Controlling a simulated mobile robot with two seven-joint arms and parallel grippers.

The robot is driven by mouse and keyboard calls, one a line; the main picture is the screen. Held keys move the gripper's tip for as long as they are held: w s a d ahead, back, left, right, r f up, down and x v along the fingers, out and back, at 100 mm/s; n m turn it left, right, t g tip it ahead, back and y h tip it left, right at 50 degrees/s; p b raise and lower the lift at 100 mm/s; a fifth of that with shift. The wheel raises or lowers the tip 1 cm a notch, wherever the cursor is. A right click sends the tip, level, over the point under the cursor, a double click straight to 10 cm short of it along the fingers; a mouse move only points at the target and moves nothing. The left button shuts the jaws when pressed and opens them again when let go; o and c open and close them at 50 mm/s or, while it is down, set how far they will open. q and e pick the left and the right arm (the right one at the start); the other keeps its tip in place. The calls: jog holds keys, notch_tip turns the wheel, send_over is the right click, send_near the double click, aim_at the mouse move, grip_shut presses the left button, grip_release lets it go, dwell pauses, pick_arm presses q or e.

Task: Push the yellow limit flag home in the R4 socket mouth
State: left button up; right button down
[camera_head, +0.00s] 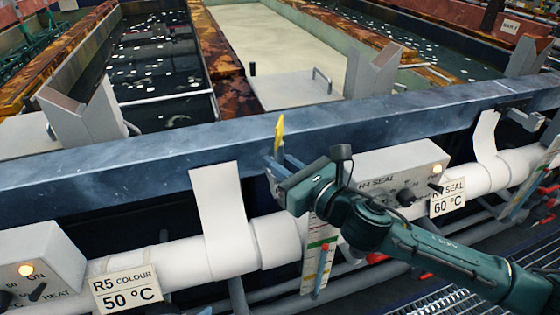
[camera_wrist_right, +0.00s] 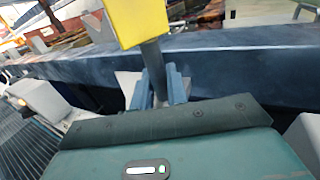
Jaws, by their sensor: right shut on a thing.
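The yellow limit flag (camera_head: 279,132) stands nearly upright above my right gripper (camera_head: 280,163), in front of the blue-grey tank rail. In the right wrist view the flag's yellow plate (camera_wrist_right: 137,20) sits on a dark grey stem (camera_wrist_right: 154,66). The fingers of my right gripper (camera_wrist_right: 160,88) are shut around that stem. The R4 SEAL box (camera_head: 395,172) and its 60 °C sign (camera_head: 448,198) are to the right of the gripper. I cannot make out the R4 socket mouth; the gripper and arm may hide it. My left gripper is not in view.
The blue-grey rail (camera_head: 130,155) runs behind the gripper. White pipe (camera_head: 205,255) with an upright white strap (camera_head: 218,200) is to the left, above the R5 COLOUR sign (camera_head: 126,291). A gauge strip (camera_head: 319,250) hangs below the gripper. Tanks lie beyond the rail.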

jog(key=c, duration=1.3)
grip_release()
jog(key=b+v, duration=0.2)
jog(key=v, duration=1.1)
